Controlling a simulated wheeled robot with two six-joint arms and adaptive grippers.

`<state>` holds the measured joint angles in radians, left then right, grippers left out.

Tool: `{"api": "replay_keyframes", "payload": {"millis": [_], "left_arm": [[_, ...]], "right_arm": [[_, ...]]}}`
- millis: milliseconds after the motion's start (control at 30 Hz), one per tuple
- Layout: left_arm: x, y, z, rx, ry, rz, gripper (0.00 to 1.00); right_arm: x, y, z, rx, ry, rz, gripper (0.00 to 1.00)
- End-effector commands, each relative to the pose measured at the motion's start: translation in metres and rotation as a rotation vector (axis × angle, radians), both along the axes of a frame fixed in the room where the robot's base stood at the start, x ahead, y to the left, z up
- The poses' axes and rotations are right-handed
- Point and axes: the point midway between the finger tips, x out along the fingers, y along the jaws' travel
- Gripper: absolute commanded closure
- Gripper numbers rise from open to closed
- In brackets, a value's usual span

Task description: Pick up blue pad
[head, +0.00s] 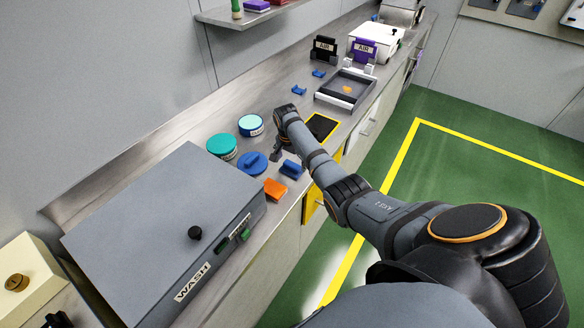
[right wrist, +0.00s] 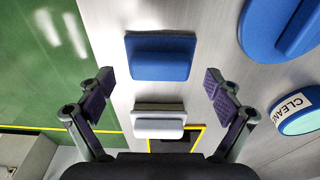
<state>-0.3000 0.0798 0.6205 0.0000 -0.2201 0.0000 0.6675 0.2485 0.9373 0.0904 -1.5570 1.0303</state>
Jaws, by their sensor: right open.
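The blue pad (head: 291,169) lies on the metal counter, just in front of my right gripper (head: 284,154). In the right wrist view the blue pad (right wrist: 160,57) lies between and slightly beyond the two fingertips of my right gripper (right wrist: 158,82). The fingers are spread wide on either side, and nothing is held between them. A grey-white pad (right wrist: 159,120) lies closer to the palm in that view, apart from the blue pad. My left gripper is not in view.
An orange pad (head: 274,189) lies near the counter's front edge. A blue round piece with a raised grip (head: 252,163), a teal round container (head: 222,146) and a jar (head: 250,125) stand close by. The grey WASH box (head: 165,235) fills the near counter.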

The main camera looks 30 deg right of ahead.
Motion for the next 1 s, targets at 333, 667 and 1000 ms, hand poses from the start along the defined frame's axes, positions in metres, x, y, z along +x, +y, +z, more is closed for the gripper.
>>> {"api": "replay_keyframes", "payload": {"millis": [333, 667, 1000], "left_arm": [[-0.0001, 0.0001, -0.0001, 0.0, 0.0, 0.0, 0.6], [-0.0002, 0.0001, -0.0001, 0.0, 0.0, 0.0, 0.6], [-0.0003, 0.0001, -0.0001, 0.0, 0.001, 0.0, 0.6]], "right_arm": [[0.0001, -0.0005, -0.0089, 0.0, -0.001, 0.001, 0.14], [-0.0001, -0.0005, -0.0089, 0.0, 0.0, 0.0, 0.59], [0.0001, -0.0007, -0.0064, 0.0, 0.0, 0.0, 0.67]]}}
